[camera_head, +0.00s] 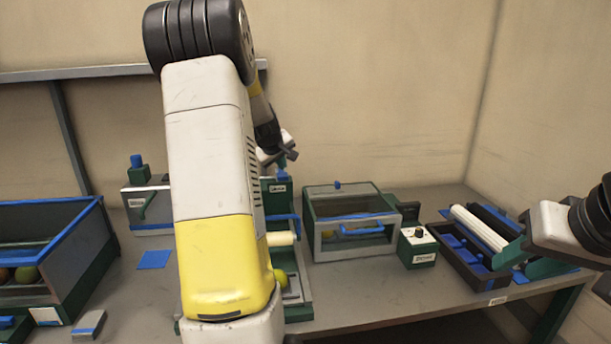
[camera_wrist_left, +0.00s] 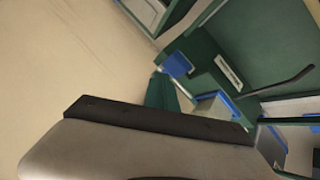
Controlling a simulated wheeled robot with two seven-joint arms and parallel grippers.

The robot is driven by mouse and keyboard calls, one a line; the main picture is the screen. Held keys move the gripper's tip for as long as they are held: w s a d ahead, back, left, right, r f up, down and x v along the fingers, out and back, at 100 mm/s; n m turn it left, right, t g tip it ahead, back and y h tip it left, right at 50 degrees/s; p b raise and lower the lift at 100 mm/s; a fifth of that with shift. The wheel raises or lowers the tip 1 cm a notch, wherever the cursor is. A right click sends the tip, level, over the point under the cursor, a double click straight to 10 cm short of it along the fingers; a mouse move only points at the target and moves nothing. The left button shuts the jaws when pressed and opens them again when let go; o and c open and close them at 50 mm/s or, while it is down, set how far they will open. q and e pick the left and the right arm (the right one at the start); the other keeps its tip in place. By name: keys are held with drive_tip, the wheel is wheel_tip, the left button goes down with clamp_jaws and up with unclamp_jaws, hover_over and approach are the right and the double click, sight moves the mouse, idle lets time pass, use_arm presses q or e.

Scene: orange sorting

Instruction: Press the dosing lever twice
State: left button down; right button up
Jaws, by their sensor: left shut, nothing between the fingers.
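My left gripper (camera_head: 285,153) is shut and empty, above a green upright machine (camera_head: 279,202) with a blue block (camera_head: 282,176) on top and a small label. In the left wrist view a blue block (camera_wrist_left: 178,65) and a green post with a label (camera_wrist_left: 228,72) lie beyond the gripper. A thin dark rod (camera_wrist_left: 282,82) there may be a lever; I cannot tell whether it is the dosing lever. My left arm hides part of both stations. My right gripper (camera_head: 515,252) is at the right edge, its jaws unclear.
A glass-fronted case (camera_head: 318,212) with a blue handle stands right of the machine. A small control box (camera_head: 417,247) and a dark tray (camera_head: 468,262) with blue parts follow. A blue-rimmed bin (camera_head: 84,262) with fruit is at the left.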

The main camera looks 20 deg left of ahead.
sight(282, 175)
use_arm(q)
drive_tip(key=shift+f, duration=0.15)
drive_tip(key=shift+f, duration=0.25)
drive_tip(key=shift+f, duration=1.45)
idle(1.4)
drive_tip(key=shift+r, duration=0.1)
idle(0.4)
drive_tip(key=shift+r, duration=1.8)
drive_tip(key=shift+r, duration=2.5)
